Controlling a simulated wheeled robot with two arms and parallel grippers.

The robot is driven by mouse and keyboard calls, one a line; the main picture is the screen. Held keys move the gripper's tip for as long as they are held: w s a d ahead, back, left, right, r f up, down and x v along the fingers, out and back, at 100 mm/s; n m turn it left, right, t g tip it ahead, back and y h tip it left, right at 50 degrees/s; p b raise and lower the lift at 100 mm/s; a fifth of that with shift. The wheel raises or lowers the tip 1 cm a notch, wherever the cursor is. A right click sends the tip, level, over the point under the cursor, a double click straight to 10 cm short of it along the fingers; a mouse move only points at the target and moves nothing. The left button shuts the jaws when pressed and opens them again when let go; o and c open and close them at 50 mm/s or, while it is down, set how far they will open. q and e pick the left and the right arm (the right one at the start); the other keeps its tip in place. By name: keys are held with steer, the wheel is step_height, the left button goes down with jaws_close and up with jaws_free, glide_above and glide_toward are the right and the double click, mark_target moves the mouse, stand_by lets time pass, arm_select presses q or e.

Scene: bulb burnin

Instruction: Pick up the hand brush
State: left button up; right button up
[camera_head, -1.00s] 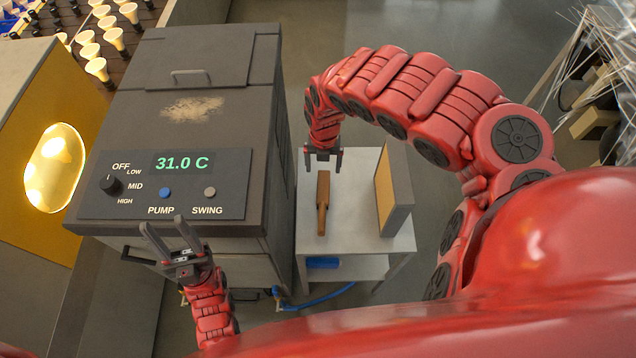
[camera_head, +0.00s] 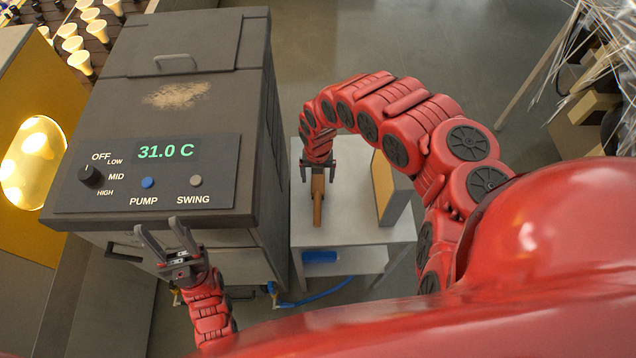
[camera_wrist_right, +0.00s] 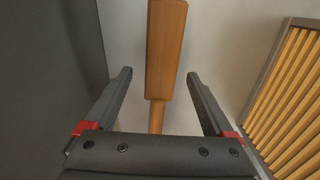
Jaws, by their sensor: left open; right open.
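The hand brush (camera_head: 318,205) is a brown wooden piece lying on the light grey cart (camera_head: 345,228). In the right wrist view the brush (camera_wrist_right: 164,50) runs away from me, its wide block far and its narrow handle near. My right gripper (camera_head: 319,172) is over the far end of the brush in the head view. In the wrist view its open fingers (camera_wrist_right: 160,85) lie on either side of the brush, apart from it. The bristles are not visible. My left gripper (camera_head: 165,228) is open and empty in front of the grey machine's panel.
A grey machine (camera_head: 190,65) reading 31.0 C stands left of the cart. A framed, slatted panel (camera_head: 390,190) stands upright on the cart, right of the brush; its slats show in the wrist view (camera_wrist_right: 290,95). A blue hose (camera_head: 320,295) lies below.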

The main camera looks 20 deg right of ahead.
mark_target(318, 180)
steer(key=shift+f, duration=1.6)
steer(key=shift+c, duration=0.3)
jaws_close()
